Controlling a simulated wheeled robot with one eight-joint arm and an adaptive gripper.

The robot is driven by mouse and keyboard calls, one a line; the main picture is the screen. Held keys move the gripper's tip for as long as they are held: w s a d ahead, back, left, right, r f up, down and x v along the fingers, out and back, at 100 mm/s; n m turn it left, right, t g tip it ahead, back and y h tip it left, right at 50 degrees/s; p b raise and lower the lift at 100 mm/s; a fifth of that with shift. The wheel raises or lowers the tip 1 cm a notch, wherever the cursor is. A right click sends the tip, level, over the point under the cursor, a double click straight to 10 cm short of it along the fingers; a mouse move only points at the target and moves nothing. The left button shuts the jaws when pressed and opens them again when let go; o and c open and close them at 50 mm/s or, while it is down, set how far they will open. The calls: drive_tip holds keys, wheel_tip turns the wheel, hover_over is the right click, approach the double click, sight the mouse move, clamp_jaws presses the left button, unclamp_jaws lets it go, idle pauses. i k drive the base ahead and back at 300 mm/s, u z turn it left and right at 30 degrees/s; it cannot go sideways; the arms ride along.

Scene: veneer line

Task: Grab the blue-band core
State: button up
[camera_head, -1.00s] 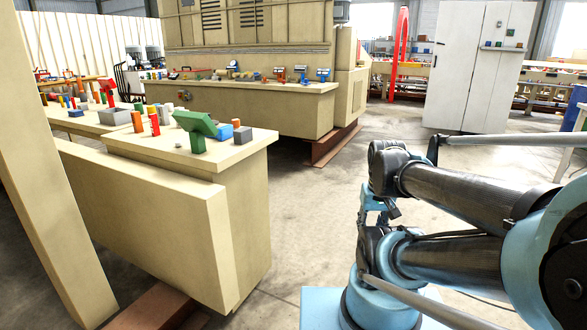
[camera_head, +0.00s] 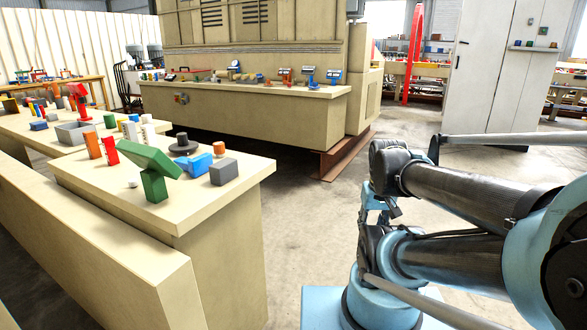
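I cannot make out a core with a blue band in the head view. Pale upright cylinders (camera_head: 148,132) stand on the near bench (camera_head: 225,182), but no blue band can be told on them. Several small beige rolls (camera_head: 236,74) lie on the ledge of the large beige machine (camera_head: 245,108), too small to tell any banding. My arm is folded at the right of the view, over the floor and away from the benches. My gripper's fingers cannot be seen.
The near bench also holds a green angled block (camera_head: 152,165), a blue piece (camera_head: 196,165), a grey block (camera_head: 223,172), a dark flanged disc (camera_head: 182,146), and a grey tray (camera_head: 76,133). A white cabinet (camera_head: 490,85) stands at back right. Floor between bench and machine is clear.

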sight(252, 77)
drive_tip(key=i, duration=4)
drive_tip(key=u, duration=1.45)
drive_tip(key=i, duration=1.9)
drive_tip(key=z, duration=0.05)
